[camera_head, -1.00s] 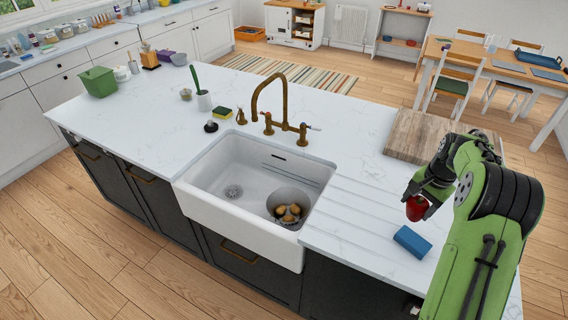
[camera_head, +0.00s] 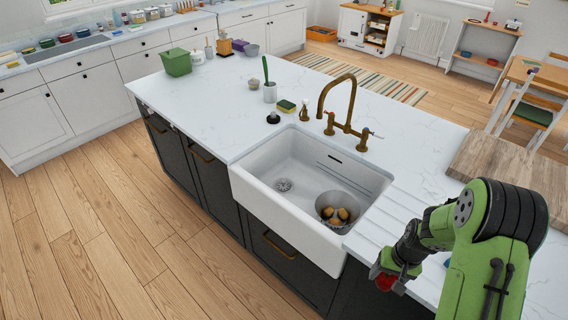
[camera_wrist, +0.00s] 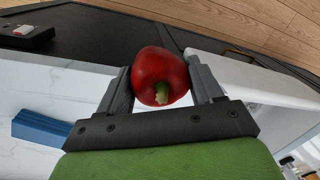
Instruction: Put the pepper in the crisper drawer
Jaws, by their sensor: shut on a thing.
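A red pepper (camera_wrist: 158,76) with a green stem is held between the two fingers of my gripper (camera_wrist: 160,88) in the wrist view. In the head view the pepper (camera_head: 384,279) shows at the end of my gripper (camera_head: 398,270), at the front edge of the island, right of the sink. My gripper is shut on the pepper, which partly hides behind the fingers in the head view. No open crisper drawer or fridge shows in either view.
The white sink (camera_head: 290,232) holds a bowl (camera_head: 334,222) with several yellowish items. A wooden board (camera_head: 505,172) lies behind my arm. A blue block (camera_wrist: 44,128) lies on the countertop (camera_wrist: 58,82). Wooden floor (camera_head: 110,240) is clear at left.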

